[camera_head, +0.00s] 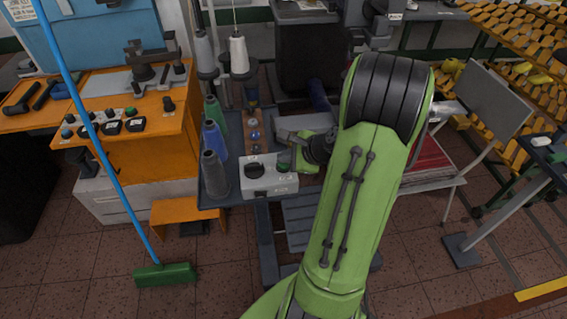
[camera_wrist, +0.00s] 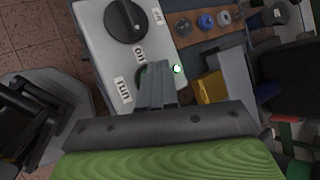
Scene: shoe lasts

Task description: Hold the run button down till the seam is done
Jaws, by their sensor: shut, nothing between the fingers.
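A pale grey control box (camera_head: 268,185) stands at the front of the small work table. In the wrist view the box (camera_wrist: 92,40) bears the labels "off", "on" and "run" and a black rotary knob (camera_wrist: 125,20). The dark round run button (camera_wrist: 140,76), beside the "run" label, is mostly hidden behind my fingers. My gripper (camera_wrist: 157,68) is shut and empty, its fingertips over the button. I cannot tell whether they touch it or press it down. A small bright green light (camera_wrist: 177,69) shows by the fingertips. In the head view my arm hides much of the machine.
Thread cones in green, blue (camera_head: 213,140) and grey (camera_head: 214,173) stand along the table's left side. An orange bench (camera_head: 140,140) with switches is further left. A green broom (camera_head: 165,274) leans there. A chair (camera_head: 485,100) and orange racks are at right.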

